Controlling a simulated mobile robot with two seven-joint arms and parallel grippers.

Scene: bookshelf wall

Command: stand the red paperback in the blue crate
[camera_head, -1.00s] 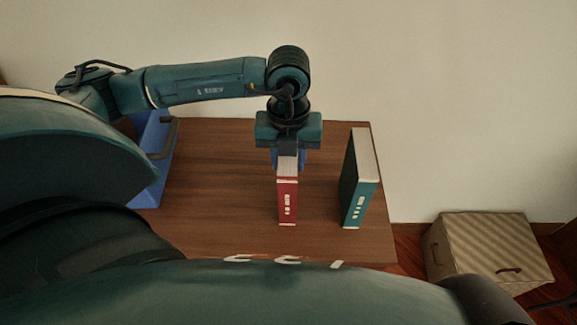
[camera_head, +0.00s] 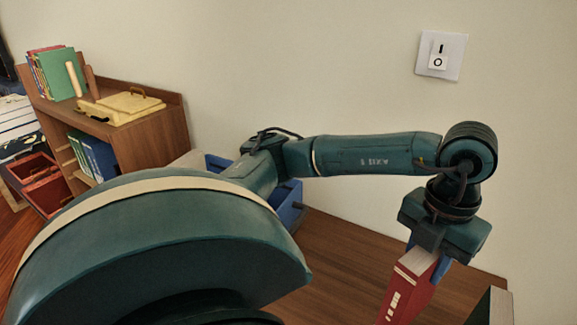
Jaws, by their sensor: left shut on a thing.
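The red paperback (camera_head: 405,291) is upright, its top between the fingers of my left gripper (camera_head: 428,258), which is shut on it. Its lower end runs past the bottom edge of the view, so I cannot tell whether it touches the table. The blue crate (camera_head: 290,204) stands on the table to the left of the book, partly hidden behind my left arm. Its inside is mostly hidden. My right gripper is not in view.
A green book (camera_head: 489,306) stands at the lower right on the wooden table (camera_head: 352,250). A bookshelf (camera_head: 150,140) with books and a yellow case (camera_head: 122,106) is at the left. A light switch (camera_head: 441,56) is on the wall. Table space lies between crate and paperback.

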